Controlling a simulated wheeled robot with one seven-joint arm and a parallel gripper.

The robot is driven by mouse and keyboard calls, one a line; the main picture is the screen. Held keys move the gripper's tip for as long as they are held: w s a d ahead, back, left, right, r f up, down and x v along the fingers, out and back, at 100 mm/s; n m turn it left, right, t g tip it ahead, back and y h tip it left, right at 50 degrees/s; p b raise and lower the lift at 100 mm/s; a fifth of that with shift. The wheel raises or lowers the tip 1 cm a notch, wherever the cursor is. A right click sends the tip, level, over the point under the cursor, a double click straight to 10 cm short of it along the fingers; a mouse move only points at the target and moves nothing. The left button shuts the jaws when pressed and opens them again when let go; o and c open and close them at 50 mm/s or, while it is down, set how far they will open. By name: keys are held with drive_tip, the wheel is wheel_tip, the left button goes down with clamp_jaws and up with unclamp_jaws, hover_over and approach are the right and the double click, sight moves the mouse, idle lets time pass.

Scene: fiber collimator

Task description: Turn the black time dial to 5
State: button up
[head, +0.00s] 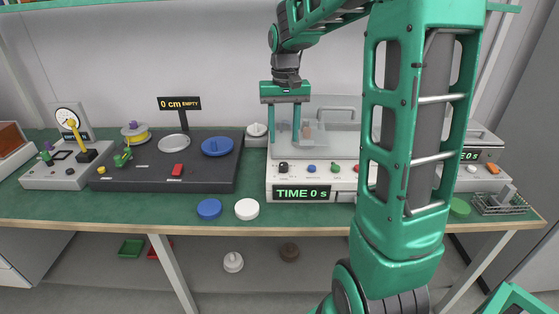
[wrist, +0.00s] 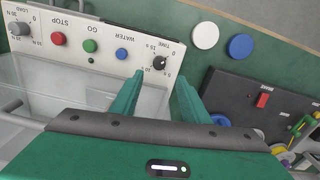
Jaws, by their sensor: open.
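The black time dial (head: 283,168) is at the left end of the white machine's front panel (head: 311,182). In the wrist view the dial (wrist: 159,62) sits just beyond my fingertips, with printed numbers around it that appear upside down. I cannot clearly tell where its pointer aims. The display (head: 303,193) below the dial reads "TIME 0 s". My gripper (head: 284,141) points down, open and empty, above the dial in the head view. In the wrist view its two fingers (wrist: 159,79) are apart, one on each side of the dial's near edge, with no visible contact.
In the wrist view, the blue WATER button (wrist: 121,54), green GO button (wrist: 91,46), red STOP button (wrist: 58,39) and grey LOAD knob (wrist: 19,29) line the panel. White (head: 247,209) and blue (head: 209,208) discs lie on the table. A dark station (head: 215,184) stands left.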

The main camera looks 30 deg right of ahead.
sight(284, 164)
wheel_tip(284, 164, down, 10)
drive_tip(key=shift+r, duration=0.1)
idle(0.4)
